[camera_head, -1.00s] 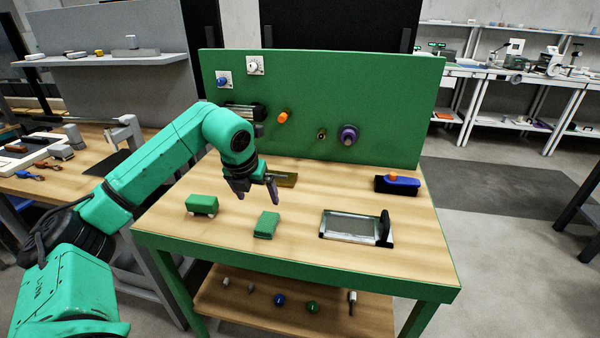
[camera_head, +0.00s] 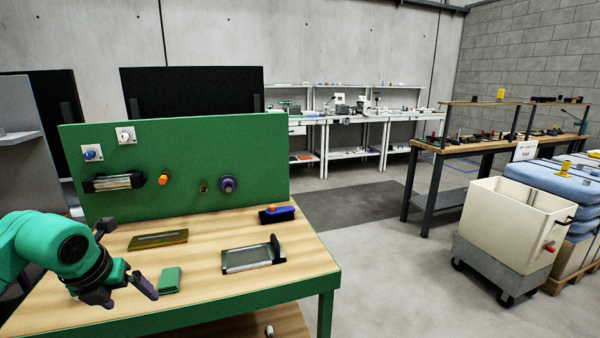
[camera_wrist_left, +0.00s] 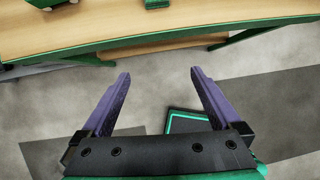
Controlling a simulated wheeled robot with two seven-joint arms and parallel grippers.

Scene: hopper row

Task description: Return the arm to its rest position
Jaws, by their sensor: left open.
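My left arm's turquoise wrist reaches in at the lower left of the head view. Its gripper (camera_head: 130,300) hangs over the left front part of the green-edged workbench (camera_head: 215,312), left of a green block (camera_head: 169,280). In the left wrist view the two purple fingers (camera_wrist_left: 160,73) are spread apart with nothing between them. Beyond them are floor and the bench's front edge (camera_wrist_left: 150,44). My right gripper is in neither view.
A green panel (camera_head: 250,150) with knobs rises behind. A cream bin on a cart (camera_head: 515,225) stands right, with clear floor between.

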